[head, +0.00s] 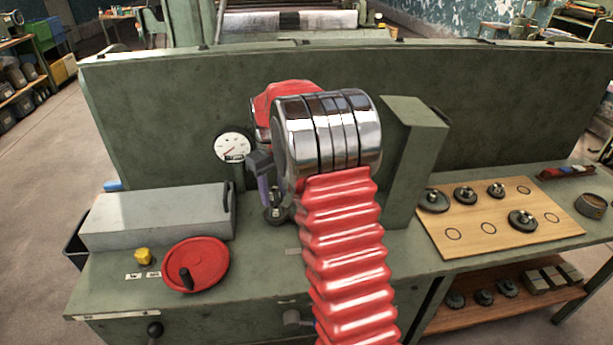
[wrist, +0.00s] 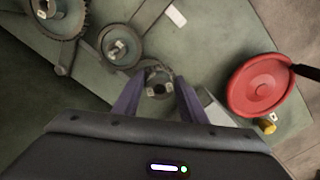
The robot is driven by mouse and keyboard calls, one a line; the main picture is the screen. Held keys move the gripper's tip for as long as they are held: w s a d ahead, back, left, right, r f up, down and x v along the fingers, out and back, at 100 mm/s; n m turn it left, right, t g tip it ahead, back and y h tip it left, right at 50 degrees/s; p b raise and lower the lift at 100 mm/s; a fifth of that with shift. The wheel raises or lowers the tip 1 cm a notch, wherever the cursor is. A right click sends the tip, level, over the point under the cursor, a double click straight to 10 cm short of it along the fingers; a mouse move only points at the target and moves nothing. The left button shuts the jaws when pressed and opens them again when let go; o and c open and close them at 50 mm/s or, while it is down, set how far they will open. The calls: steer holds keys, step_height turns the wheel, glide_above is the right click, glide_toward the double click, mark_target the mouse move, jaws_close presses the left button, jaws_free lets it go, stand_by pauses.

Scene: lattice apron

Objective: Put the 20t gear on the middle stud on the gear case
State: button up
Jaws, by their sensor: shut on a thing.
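My gripper (head: 270,200) points down over the gear case, left of the upright green post; the red bellows arm hides much of the case in the head view. In the wrist view its purple fingers (wrist: 159,78) are closed on a small dark round gear (wrist: 158,90), which also shows at the fingertips in the head view (head: 276,214). I cannot read its tooth count. Beyond it in the wrist view, a dark round gear (wrist: 120,45) with a bright stud sits on the case, and a larger toothed gear (wrist: 62,18) is at upper left.
A red handwheel (head: 196,265) and a grey box (head: 155,217) stand left of my gripper. A wooden board (head: 480,238) at right carries several dark gears and empty marked circles. A green wall with a dial gauge (head: 233,148) rises behind.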

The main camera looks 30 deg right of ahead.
steer(key=shift+n, duration=0.4)
steer(key=d, duration=0.3)
steer(key=d+r, duration=0.1)
steer(key=d, duration=0.2)
steer(key=s+d+r, duration=0.1)
steer(key=d, duration=0.2)
steer(key=shift+d, duration=0.3)
steer(key=shift+f, duration=0.1)
steer(key=shift+f, duration=2)
steer(key=shift+f, duration=1.55)
stand_by(1.0)
steer(key=o, duration=1.4)
steer(key=shift+o, duration=0.3)
steer(key=o, duration=0.5)
steer(key=shift+o, duration=0.2)
steer(key=shift+w, duration=0.1)
